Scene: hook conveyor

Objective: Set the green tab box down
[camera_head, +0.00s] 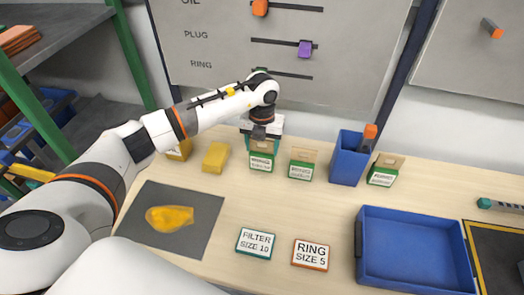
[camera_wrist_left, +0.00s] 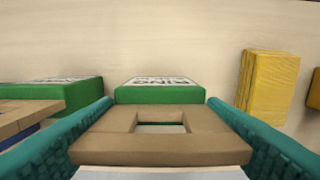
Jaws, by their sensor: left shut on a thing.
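The green tab box (camera_head: 261,162) has a white label and a brown cardboard tab. My left gripper (camera_head: 262,143) is above it at the back of the table, its teal fingers shut on the tab. In the left wrist view the brown tab (camera_wrist_left: 158,119) with its slot sits between the fingers, and the green box (camera_wrist_left: 160,94) shows just beyond it. The box looks upright. I cannot tell whether its base touches the table. My right gripper is not in view.
Two similar green boxes (camera_head: 301,169) (camera_head: 381,176) stand to the right, with a blue bin (camera_head: 349,158) between them. Yellow blocks (camera_head: 215,157) are to the left. A grey mat (camera_head: 205,237), label cards (camera_head: 256,243) and a blue tray (camera_head: 410,280) lie nearer. Wood between them is clear.

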